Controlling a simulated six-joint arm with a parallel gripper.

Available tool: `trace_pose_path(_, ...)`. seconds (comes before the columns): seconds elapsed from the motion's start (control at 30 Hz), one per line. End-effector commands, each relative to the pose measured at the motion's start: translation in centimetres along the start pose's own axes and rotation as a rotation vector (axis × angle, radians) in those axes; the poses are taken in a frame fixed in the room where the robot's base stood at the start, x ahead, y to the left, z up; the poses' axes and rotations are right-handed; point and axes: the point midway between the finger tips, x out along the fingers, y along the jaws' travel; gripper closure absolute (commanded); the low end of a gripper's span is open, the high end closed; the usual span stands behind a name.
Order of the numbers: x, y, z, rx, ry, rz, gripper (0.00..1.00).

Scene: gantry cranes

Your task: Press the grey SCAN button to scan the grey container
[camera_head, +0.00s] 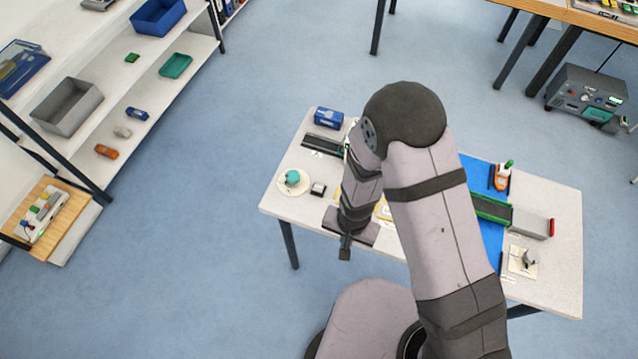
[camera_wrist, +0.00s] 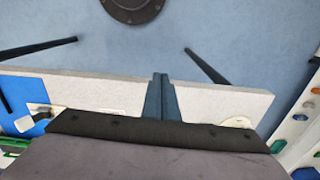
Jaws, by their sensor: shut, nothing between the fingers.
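My gripper (camera_head: 345,246) points down over the front edge of the white table (camera_head: 560,260), shut and empty. In the wrist view my gripper (camera_wrist: 160,96) shows its fingers together at the table edge, touching nothing I can make out. I cannot pick out the grey SCAN button; my arm hides the middle of the table.
A teal knob on a cream disc (camera_head: 293,179) stands at the table's left. A grey lever on a cream plate (camera_head: 523,261) is at the right. A blue box (camera_head: 328,118), dark track (camera_head: 325,145) and orange boat (camera_head: 500,177) stand further back. Shelves are far left.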

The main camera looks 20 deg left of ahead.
Motion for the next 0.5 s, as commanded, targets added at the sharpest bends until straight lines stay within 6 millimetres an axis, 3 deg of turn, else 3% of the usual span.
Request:
trace_pose_path(0.2, -1.2, -5.9, -6.2, 0.394, 0.165, -0.236, 1.00)
trace_pose_path(0.5, -4.7, -11.3, -11.9, 0.918, 0.203, -0.583, 1.00)
